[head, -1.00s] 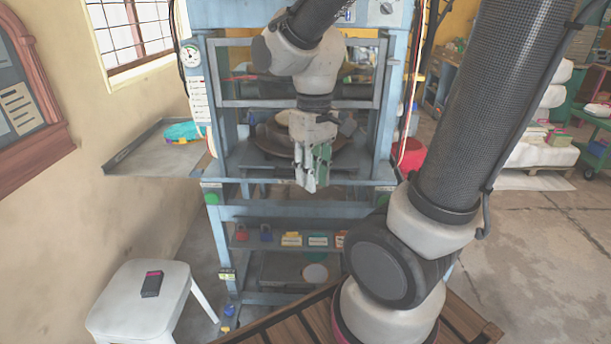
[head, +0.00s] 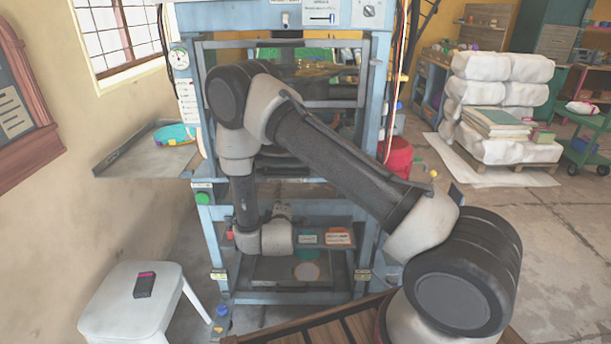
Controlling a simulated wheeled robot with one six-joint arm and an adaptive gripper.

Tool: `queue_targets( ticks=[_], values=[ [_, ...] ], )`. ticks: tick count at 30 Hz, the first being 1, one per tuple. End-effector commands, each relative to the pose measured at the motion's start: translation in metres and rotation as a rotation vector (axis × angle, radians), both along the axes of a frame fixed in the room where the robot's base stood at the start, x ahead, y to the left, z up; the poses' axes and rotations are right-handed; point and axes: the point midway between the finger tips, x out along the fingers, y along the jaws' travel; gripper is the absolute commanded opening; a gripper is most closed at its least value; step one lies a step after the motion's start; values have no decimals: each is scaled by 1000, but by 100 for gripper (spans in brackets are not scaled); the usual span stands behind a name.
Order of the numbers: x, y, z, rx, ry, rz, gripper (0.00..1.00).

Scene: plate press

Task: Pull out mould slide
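The blue press (head: 205,222) stands ahead of me. My arm crosses in front of its opening and hides much of the inside. A dark part of the mould slide area (head: 283,168) shows below my arm link, at the level of the press bed. I cannot make out a handle. My gripper (head: 283,211) is low at the front of the press, below the bed and by the lower shelf, pointing away from me. My wrist hides most of it, so its fingers and any contact cannot be told.
A side tray (head: 125,160) with a teal and yellow item (head: 174,135) juts out left of the press. A white stool (head: 130,318) holds a dark box (head: 145,285). A red bin (head: 399,158) and stacked white sacks (head: 490,90) stand right. Open floor lies right.

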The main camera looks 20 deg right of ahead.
Motion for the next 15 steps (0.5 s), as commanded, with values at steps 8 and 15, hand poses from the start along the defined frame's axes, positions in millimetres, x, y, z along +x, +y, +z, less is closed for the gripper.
queue_targets(
  ticks=[8, 15],
  values=[
    [11, -14, 83, -388, -254, -9, 21],
    [40, -24, 83, -406, -244, -7, 21]
  ],
)
